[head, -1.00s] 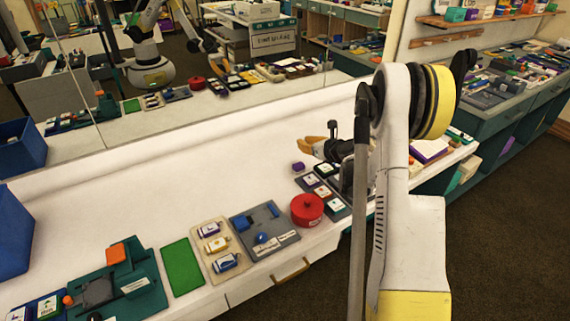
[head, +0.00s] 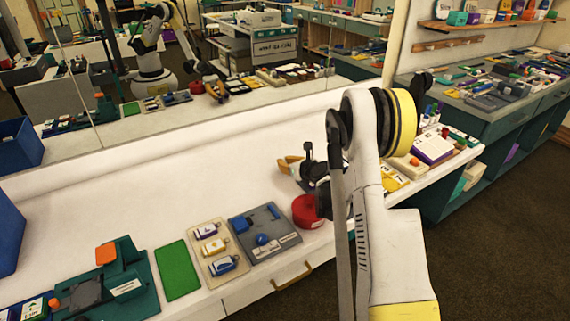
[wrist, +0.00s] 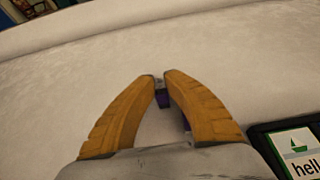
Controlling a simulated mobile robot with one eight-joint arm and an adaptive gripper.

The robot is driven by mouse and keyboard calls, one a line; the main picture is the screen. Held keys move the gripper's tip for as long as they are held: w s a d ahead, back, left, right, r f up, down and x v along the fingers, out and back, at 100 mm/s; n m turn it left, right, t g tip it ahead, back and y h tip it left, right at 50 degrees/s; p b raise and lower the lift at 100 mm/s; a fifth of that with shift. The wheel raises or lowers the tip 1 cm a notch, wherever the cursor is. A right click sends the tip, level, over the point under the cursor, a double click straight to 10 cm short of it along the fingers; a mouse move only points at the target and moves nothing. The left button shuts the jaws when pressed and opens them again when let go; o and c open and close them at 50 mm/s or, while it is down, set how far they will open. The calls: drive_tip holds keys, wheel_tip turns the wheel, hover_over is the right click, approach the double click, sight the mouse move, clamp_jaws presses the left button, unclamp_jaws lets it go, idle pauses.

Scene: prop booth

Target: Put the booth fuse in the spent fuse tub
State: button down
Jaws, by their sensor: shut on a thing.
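My gripper (head: 288,165) is low over the white counter, left of my arm. In the wrist view its two orange fingers (wrist: 163,80) nearly meet at the tips, with a small purple piece (wrist: 162,98) between them. This piece looks like the booth fuse, mostly hidden by the fingers; the head view does not show it clearly. A round red tub (head: 307,212) stands on the counter in front of the gripper, its right side hidden by my arm. Its label is not readable, so I cannot tell whether it is the spent fuse tub.
A boat card (wrist: 297,150) lies right of the gripper.

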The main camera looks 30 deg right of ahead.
drive_tip(key=shift+f, duration=0.1)
drive_tip(key=c, duration=1.5)
unclamp_jaws()
